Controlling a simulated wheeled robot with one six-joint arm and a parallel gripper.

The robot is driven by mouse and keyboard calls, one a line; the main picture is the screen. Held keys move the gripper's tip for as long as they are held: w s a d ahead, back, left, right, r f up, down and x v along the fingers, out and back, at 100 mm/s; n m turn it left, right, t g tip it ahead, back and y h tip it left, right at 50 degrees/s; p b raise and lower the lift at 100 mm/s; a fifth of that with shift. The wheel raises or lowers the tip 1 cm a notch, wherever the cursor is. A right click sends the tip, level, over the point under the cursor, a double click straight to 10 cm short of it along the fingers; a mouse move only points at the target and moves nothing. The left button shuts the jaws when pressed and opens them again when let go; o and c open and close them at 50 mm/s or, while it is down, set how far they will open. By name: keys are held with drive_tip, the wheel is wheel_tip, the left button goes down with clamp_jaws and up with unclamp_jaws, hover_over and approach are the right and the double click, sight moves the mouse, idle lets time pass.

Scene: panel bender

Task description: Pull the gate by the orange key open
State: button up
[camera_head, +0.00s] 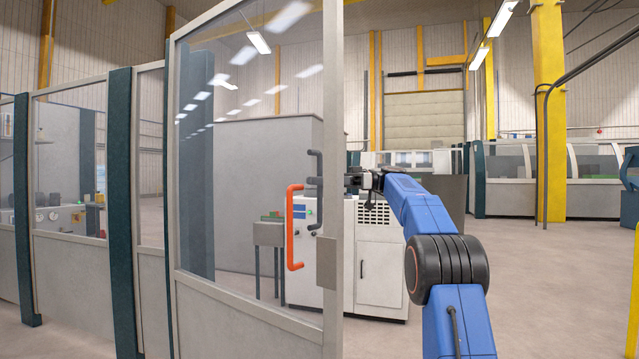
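The gate is a tall glazed panel in a light grey frame (334,90), standing close in front of me, left of centre. An orange C-shaped key (294,228) sits upright at its right side, seen against the glass beside the right upright. A dark handle (315,182) shows just above and right of the key. My gripper (352,182) is at the gate's right upright, at about the dark handle's height and above and right of the key. Its fingertips are small and partly hidden by the upright, so I cannot tell whether they are open or touching anything.
Fence panels with dark teal posts (122,210) run to the left. A white machine cabinet (381,265) and a grey stand (268,236) are behind the gate. A yellow column (548,110) rises at the right. The floor (560,290) on the right is mostly clear.

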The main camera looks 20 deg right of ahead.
drive_tip(key=d, duration=0.7)
drive_tip(key=shift+s+d, duration=0.25)
drive_tip(key=shift+s, duration=0.1)
